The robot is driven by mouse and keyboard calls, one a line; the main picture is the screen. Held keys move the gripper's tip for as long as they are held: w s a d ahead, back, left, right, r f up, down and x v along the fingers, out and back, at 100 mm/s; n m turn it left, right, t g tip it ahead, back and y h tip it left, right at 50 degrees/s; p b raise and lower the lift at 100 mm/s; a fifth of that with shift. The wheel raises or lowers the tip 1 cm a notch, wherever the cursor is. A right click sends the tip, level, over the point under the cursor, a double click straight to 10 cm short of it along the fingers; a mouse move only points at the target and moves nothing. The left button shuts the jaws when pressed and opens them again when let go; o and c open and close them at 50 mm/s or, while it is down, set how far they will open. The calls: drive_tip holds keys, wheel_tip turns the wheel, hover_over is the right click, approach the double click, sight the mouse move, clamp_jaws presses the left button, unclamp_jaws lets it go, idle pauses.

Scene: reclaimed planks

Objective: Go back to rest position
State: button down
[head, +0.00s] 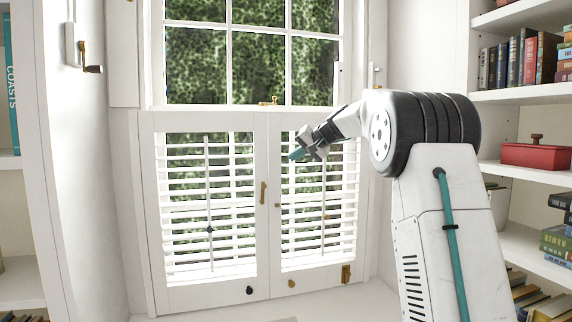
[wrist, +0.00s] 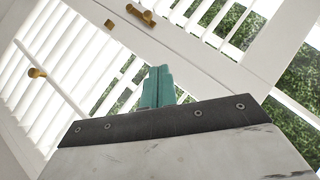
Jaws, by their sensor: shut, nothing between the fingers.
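My gripper (head: 296,154) is raised in front of the right-hand shutter panel in the head view, at the end of my white arm. Its teal fingers are together and hold nothing. The wrist view also shows the closed teal fingers (wrist: 158,86), with white shutter slats behind them. I cannot tell how far the fingertips are from the slats.
White louvred shutters (head: 262,250) with brass knobs stand closed below a window (head: 250,60). A bookshelf (head: 530,96) with books and a red box (head: 536,156) stands at the right, close to my arm. Another shelf edge (head: 32,160) is at the left.

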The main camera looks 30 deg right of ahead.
drive_tip(key=shift+v, duration=0.8)
